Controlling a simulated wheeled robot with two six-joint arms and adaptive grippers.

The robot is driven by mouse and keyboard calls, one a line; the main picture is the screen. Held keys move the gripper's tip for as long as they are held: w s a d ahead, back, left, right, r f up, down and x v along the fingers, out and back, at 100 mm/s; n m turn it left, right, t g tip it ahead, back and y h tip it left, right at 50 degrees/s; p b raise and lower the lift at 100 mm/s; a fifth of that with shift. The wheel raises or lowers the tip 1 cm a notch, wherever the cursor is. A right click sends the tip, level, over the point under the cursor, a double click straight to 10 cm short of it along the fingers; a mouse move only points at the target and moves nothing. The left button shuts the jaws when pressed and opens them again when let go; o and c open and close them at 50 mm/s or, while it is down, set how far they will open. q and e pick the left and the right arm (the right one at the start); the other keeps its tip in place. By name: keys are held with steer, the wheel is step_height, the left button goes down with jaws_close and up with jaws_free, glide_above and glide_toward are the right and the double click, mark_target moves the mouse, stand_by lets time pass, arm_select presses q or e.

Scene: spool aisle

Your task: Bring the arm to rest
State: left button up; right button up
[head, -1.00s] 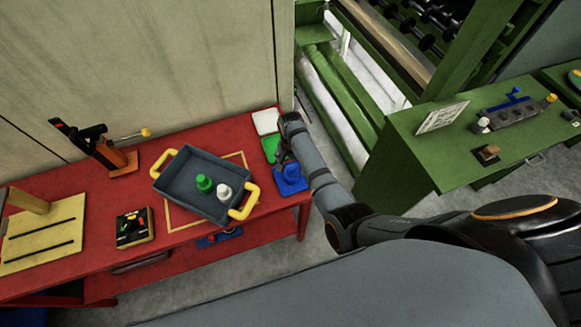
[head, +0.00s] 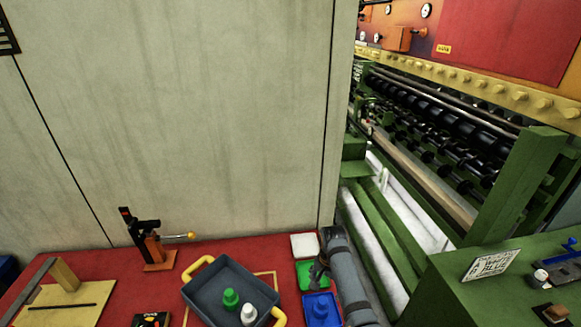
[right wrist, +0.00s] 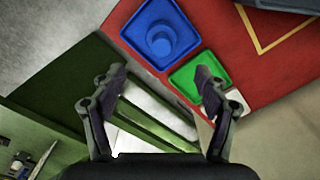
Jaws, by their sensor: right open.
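My right arm reaches over the right end of the red table (head: 100,262). Its gripper (head: 318,270) is in front of the green pad in the head view. In the right wrist view the gripper (right wrist: 161,85) has its two fingers apart with nothing between them. A blue bottle-like piece (right wrist: 161,40) stands on a blue pad (right wrist: 135,33) beside the fingers, apart from them. The green pad (right wrist: 183,76) is partly hidden behind a finger. The blue piece also shows in the head view (head: 321,309). My left gripper is out of view.
A grey tray (head: 205,291) with yellow handles holds a green bottle (head: 230,299) and a white bottle (head: 248,314). A white pad (head: 304,245) lies by the wall. An orange-and-black clamp (head: 152,240) stands left. A green cabinet (head: 450,285) is at right.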

steer(key=s+d+f+n+t, duration=0.1)
steer(key=s+d+n, duration=0.1)
steer(key=s+d, duration=0.3)
steer(key=s+d+n+t, duration=0.1)
steer(key=s+d+n, duration=0.1)
steer(key=s, duration=0.5)
steer(key=s+d+r+n+t+h, duration=0.1)
steer(key=s+r+n, duration=0.4)
steer(key=s+r, duration=0.5)
steer(key=s+d+f+b, duration=0.15)
steer(key=f+b, duration=0.25)
steer(key=f, duration=1.3)
steer(key=s+d+f+b, duration=0.1)
steer(key=s+f+b, duration=0.15)
steer(key=f, duration=1.35)
arm_select(q)
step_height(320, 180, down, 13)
steer(key=b, duration=0.6)
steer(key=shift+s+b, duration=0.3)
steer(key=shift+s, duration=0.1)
arm_select(e)
steer(key=s+f+g, duration=0.1)
steer(key=s+f, duration=0.8)
steer(key=f, duration=0.3)
steer(key=s+d+f+g, duration=0.1)
steer(key=s+f, duration=0.8)
steer(key=f, duration=0.3)
steer(key=shift+s+d+f, duration=0.25)
steer(key=shift+s+f, duration=0.05)
steer(key=shift+f, duration=0.05)
